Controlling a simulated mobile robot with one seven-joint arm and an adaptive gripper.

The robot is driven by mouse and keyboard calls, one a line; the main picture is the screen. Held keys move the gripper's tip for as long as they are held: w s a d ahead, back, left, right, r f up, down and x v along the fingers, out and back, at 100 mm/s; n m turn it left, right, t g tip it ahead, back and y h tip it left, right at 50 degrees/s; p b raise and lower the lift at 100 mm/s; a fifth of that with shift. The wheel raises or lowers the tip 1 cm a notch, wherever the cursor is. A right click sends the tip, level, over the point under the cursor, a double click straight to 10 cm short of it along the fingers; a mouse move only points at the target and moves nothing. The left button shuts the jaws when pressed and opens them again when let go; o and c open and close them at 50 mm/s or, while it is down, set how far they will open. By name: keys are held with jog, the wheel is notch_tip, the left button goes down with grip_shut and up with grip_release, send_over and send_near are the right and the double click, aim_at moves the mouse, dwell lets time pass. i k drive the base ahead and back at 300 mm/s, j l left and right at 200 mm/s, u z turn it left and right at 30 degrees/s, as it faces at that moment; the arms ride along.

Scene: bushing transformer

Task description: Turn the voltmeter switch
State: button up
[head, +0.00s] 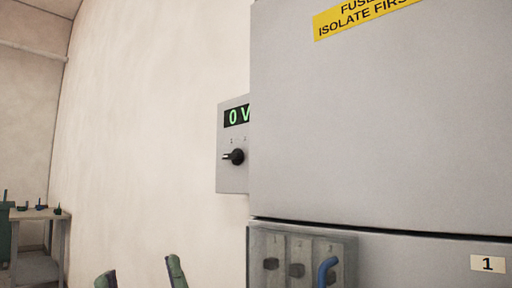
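The voltmeter (226,177) is a grey box on the pale wall, at the left edge of a large grey cabinet that hides its right side. Its green display (237,117) reads "0 V". Below it is the black rotary switch (234,157), its pointer turned to the left; the small marks above it are too small to read. My gripper (140,275) shows at the bottom edge, with two green fingertips spread wide apart and nothing between them. It is well below and left of the switch, not touching it. The rest of my gripper is out of frame.
The grey cabinet (380,130) fills the right side, with a yellow warning label (365,14). Below is a clear-covered panel (300,250) with dark knobs and a blue handle (327,270). A table (38,214) with small items stands far left. Space before the wall is clear.

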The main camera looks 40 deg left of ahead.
aim_at(236, 157)
jog(key=u, duration=1.35)
jog(key=i+j+z, duration=0.15)
jog(key=i+j, duration=0.15)
